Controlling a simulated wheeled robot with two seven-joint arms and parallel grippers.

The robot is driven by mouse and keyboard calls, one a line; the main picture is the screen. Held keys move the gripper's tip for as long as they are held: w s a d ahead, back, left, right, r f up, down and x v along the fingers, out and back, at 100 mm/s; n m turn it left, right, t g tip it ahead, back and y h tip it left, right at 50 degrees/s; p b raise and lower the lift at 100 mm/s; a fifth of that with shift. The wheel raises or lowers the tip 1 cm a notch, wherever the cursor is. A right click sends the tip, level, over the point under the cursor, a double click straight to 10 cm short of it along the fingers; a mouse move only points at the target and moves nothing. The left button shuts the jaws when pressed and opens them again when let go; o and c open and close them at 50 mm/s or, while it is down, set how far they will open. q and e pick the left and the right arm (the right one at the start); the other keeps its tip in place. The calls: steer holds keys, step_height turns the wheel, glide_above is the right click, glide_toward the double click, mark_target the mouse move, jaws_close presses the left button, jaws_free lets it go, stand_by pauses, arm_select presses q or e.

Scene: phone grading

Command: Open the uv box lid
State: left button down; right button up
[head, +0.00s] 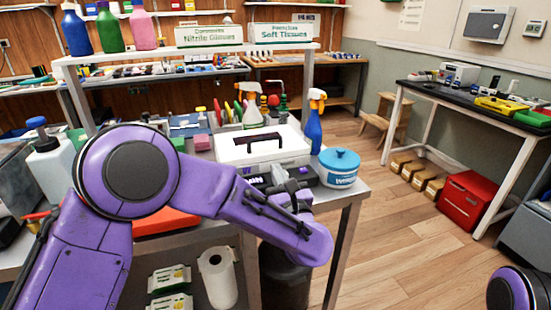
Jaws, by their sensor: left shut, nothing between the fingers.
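The uv box (230,149) is a white case on the grey metal table, with a dark handle on its top. Its lid looks closed. My left arm reaches across in front of the table. My left gripper (291,188) is just in front of the box's front right side, beside a dark item with white lettering. Its fingers are small and dark here, and it is shut with nothing seen in it. I cannot tell if it touches the box. My right gripper is out of view; only a purple part of my right arm shows at the lower right.
A blue round tub (339,167) and a blue spray bottle with orange head (314,127) stand right of the box. A clear spray bottle (252,112) stands behind it. A shelf with bottles is above. Open floor (400,245) lies to the right.

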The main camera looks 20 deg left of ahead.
arm_select(q)
steer(key=x, duration=0.4)
steer(key=p+x, duration=0.1)
steer(key=x, duration=0.3)
steer(key=shift+a+r, duration=0.15)
steer(key=shift+a, duration=0.35)
